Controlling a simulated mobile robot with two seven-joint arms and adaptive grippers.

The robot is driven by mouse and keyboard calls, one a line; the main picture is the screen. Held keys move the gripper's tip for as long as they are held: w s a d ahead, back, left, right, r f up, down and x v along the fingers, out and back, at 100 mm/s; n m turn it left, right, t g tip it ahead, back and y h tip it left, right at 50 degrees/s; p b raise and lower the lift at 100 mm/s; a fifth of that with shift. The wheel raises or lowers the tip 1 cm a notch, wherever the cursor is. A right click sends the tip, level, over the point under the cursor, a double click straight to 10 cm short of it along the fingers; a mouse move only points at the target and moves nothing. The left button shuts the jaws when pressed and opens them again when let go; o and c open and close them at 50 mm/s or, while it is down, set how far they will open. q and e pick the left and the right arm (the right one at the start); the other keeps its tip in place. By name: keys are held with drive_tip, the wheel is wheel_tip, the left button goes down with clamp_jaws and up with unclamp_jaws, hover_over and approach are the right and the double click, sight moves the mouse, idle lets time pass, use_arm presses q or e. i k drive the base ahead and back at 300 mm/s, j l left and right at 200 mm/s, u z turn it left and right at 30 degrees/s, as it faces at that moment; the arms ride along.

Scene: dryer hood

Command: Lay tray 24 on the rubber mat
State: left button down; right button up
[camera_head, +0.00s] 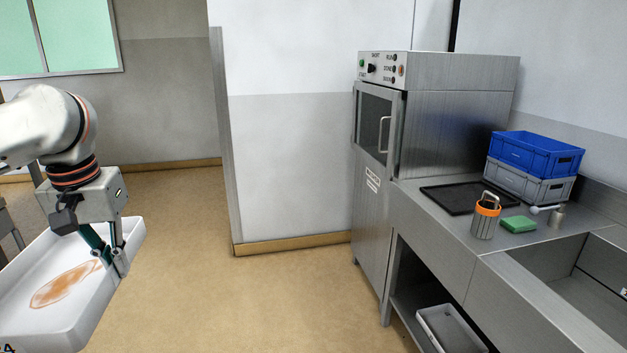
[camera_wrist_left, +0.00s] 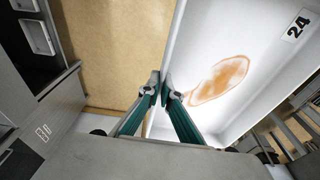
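Tray 24 (camera_head: 122,250) is a white, shallow tray with an orange-brown stain on its floor, at the lower left of the head view, held in the air over the floor. In the left wrist view the tray (camera_wrist_left: 225,50) shows its label "24". My left gripper (camera_head: 117,262) is shut on the tray's side wall; its fingertips (camera_wrist_left: 160,90) straddle the rim in the wrist view. The rubber mat (camera_head: 455,198) is a flat black rectangle, bare, on the steel counter in front of the grey crate. My right gripper is out of view.
A steel dryer cabinet (camera_head: 440,125) with its door closed stands left of the counter. A blue crate (camera_head: 535,153) sits on a grey crate (camera_head: 525,181). A steel container with an orange band (camera_head: 485,220) and a green sponge (camera_head: 518,224) stand near the mat. A sink (camera_head: 575,275) lies to the right.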

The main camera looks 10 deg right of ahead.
sight(469, 196)
drive_tip(key=i+z, duration=0.35)
drive_tip(key=i, duration=0.15)
drive_tip(key=i+j+z, duration=0.2)
drive_tip(key=i+z, duration=0.2)
drive_tip(key=i+j+z, duration=0.1)
drive_tip(key=i+z, duration=0.15)
drive_tip(key=z, duration=0.25)
drive_tip(key=i+j+z, duration=0.2)
drive_tip(key=z, duration=0.3)
drive_tip(key=i+j+z, duration=0.25)
drive_tip(key=z, duration=0.2)
drive_tip(key=i+j+z, duration=0.15)
drive_tip(key=j+z, duration=0.2)
drive_tip(key=z, duration=0.15)
drive_tip(key=i+j+z, duration=0.15)
drive_tip(key=j+z, duration=0.2)
drive_tip(key=i+j+z, duration=0.1)
drive_tip(key=j+z, duration=0.2)
